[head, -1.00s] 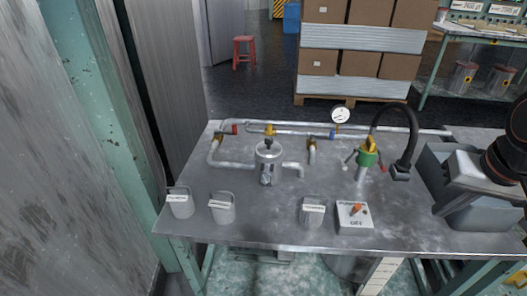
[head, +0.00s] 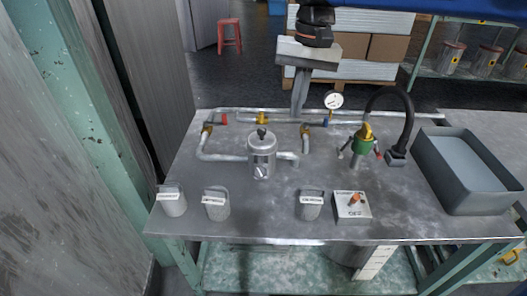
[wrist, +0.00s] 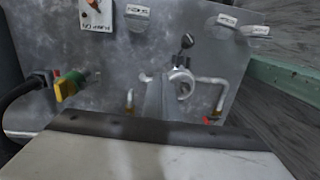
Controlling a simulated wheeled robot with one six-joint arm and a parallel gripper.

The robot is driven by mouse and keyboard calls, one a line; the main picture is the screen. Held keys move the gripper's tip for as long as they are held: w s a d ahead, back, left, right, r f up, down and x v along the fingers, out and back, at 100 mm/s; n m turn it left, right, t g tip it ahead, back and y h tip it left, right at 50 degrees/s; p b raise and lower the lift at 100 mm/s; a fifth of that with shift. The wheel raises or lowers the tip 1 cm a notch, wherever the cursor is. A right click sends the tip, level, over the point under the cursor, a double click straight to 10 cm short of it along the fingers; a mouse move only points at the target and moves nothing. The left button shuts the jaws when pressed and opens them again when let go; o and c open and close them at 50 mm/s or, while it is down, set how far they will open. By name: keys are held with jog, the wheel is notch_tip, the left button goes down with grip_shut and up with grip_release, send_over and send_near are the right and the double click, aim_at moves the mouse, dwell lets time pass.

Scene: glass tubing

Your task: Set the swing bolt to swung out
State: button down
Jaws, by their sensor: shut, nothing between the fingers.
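A grey metal canister (head: 262,160) with a lid stands on the metal bench, joined to pipes on both sides. The swing bolt (head: 261,134) seems to be the black-knobbed part at the canister's top; I cannot tell its exact position. In the wrist view, the canister (wrist: 181,82) and the black knob (wrist: 187,41) show right of my gripper. My gripper (head: 298,114) is shut and empty, pointing down over the back of the bench, behind and right of the canister and apart from it.
A pressure gauge (head: 334,100), a green valve with a yellow top (head: 364,140) and a black hose (head: 408,120) stand to the right. A grey bin (head: 465,170) is at the bench's right. Labelled cups and a switch box (head: 352,206) line the front. Pipes (head: 225,157) run along the back.

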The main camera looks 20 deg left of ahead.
aim_at(263, 176)
jog(key=a, duration=0.6)
jog(key=s+f, duration=0.4)
jog(key=f, duration=0.8)
jog(key=shift+s+a+f+g, duration=0.3)
jog(key=shift+s, duration=0.1)
jog(key=shift+s, duration=0.1)
jog(key=shift+s+d+f+t, duration=0.2)
jog(key=shift+s+t, duration=0.55)
jog(key=shift+t, duration=0.05)
jog(key=t, duration=0.1)
jog(key=s+f, duration=0.1)
jog(key=s+t, duration=0.1)
jog(key=shift+s+d+f+n+t+y, duration=0.2)
jog(key=shift+s+d+n+t+y, duration=0.1)
jog(key=shift+y, duration=0.1)
jog(key=shift+s+f, duration=0.1)
jog(key=shift+f, duration=0.05)
jog(key=shift+s+d+f, duration=0.15)
jog(key=shift+s+f, duration=0.25)
